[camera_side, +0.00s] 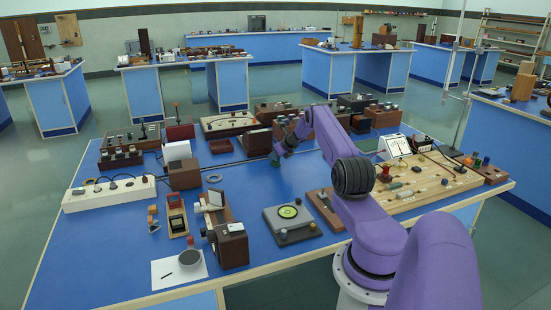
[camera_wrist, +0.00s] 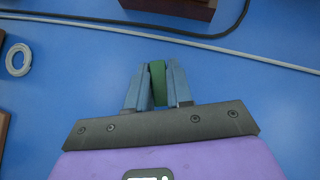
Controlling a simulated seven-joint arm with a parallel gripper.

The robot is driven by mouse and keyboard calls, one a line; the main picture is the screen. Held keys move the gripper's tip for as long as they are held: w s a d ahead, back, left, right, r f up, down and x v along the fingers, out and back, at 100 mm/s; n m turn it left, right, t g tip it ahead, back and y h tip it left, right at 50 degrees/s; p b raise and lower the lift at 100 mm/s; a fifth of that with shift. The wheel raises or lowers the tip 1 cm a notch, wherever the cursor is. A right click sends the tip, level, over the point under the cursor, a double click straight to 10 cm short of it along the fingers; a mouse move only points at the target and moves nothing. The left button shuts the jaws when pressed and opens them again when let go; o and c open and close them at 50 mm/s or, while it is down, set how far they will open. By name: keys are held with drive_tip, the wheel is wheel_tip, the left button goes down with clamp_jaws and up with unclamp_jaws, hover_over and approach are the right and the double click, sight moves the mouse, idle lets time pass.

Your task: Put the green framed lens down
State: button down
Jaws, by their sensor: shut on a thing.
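The green framed lens (camera_wrist: 157,82) is between the two blue-grey fingers of my gripper (camera_wrist: 157,88) in the wrist view. The fingers are shut on it, and only its narrow green edge shows. In the side view the lens (camera_side: 276,161) is a small dark green shape just below my gripper (camera_side: 278,154), over the middle of the blue bench. I cannot tell whether the lens touches the bench top.
Bare blue bench top (camera_wrist: 75,75) surrounds the gripper. A grey ring (camera_wrist: 18,59) lies to the left. A pale rod (camera_wrist: 230,49) and a dark cable (camera_wrist: 215,30) cross beyond the fingers. A wooden block (camera_wrist: 172,8) stands at the top edge.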

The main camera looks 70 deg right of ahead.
drive_tip(key=shift+r, duration=0.7)
drive_tip(key=s+a+r, duration=0.9)
drive_tip(key=a+r, duration=0.2)
drive_tip(key=w+a+n+y, duration=0.3)
drive_tip(key=w+a, duration=0.2)
drive_tip(key=a, duration=0.4)
drive_tip(key=w+a+n+y, duration=0.2)
drive_tip(key=w+a+n, duration=0.25)
drive_tip(key=a, duration=0.45)
drive_tip(key=w+a+r+n+g+y, duration=0.15)
drive_tip(key=a+n+y, duration=0.4)
drive_tip(key=a, duration=1.55)
drive_tip(key=shift+n+h, duration=0.25)
drive_tip(key=shift+n, duration=0.05)
drive_tip(key=w+f, duration=0.3)
drive_tip(key=w, duration=0.1)
drive_tip(key=w+d+f, duration=0.1)
drive_tip(key=w+f, duration=0.2)
drive_tip(key=w, duration=0.1)
drive_tip(key=w+d+f, duration=0.1)
drive_tip(key=w+f, duration=0.2)
drive_tip(key=w, duration=0.2)
drive_tip(key=shift+w+f, duration=0.1)
drive_tip(key=shift+f, duration=0.15)
drive_tip(key=shift+w+d+f, duration=0.1)
drive_tip(key=shift+w+f, duration=0.05)
drive_tip(key=shift+f, duration=0.8)
drive_tip(key=shift+w+f, duration=0.15)
drive_tip(key=shift+f, duration=0.75)
drive_tip(key=shift+f, duration=0.1)
